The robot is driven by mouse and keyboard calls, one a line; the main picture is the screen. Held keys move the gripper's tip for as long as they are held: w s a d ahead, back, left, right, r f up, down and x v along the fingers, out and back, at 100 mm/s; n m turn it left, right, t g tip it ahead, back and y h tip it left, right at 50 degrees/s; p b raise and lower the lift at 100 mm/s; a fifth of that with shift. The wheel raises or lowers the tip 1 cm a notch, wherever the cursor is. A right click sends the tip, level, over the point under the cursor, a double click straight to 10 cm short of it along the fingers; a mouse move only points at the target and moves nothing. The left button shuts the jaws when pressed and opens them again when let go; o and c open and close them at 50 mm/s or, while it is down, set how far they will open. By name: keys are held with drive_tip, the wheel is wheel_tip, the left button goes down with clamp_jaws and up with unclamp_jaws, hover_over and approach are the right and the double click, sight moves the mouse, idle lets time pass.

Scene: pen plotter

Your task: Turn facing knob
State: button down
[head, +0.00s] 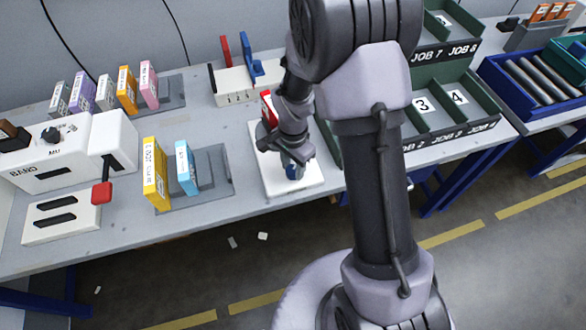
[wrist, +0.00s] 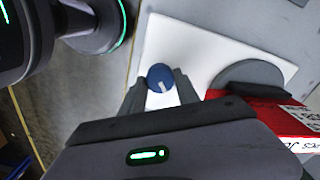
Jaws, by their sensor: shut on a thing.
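The blue knob (wrist: 160,77) with a short white mark on its top stands on a white base plate (wrist: 205,45) in the wrist view. My gripper (wrist: 161,90) reaches over the plate with one finger on each side of the knob and is shut on it. In the head view the knob (head: 293,172) shows as a small blue spot under my gripper (head: 292,158), near the front of the white plate (head: 309,183). A red block (wrist: 265,120) stands by a grey disc (wrist: 248,76) on the plate, beside my gripper.
Left on the bench are a yellow block (head: 155,175) and a light blue block (head: 186,168) on a grey tray, and a white machine (head: 70,155) with a red lever (head: 102,193). Green job bins (head: 440,118) stand to the right. My arm hides part of the bench.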

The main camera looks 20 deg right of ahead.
sight(293, 169)
drive_tip(key=m+b, duration=0.2)
drive_tip(key=m, duration=0.2)
drive_tip(key=shift+f, duration=0.1)
drive_tip(key=shift+m+b, duration=0.9)
drive_tip(key=shift+m, duration=1)
drive_tip(key=c, duration=0.9)
unclamp_jaws()
drive_tip(key=shift+r, duration=0.2)
wheel_tip(293, 169, up, 17)
drive_tip(key=p, duration=0.6)
drive_tip(key=shift+p, duration=0.3)
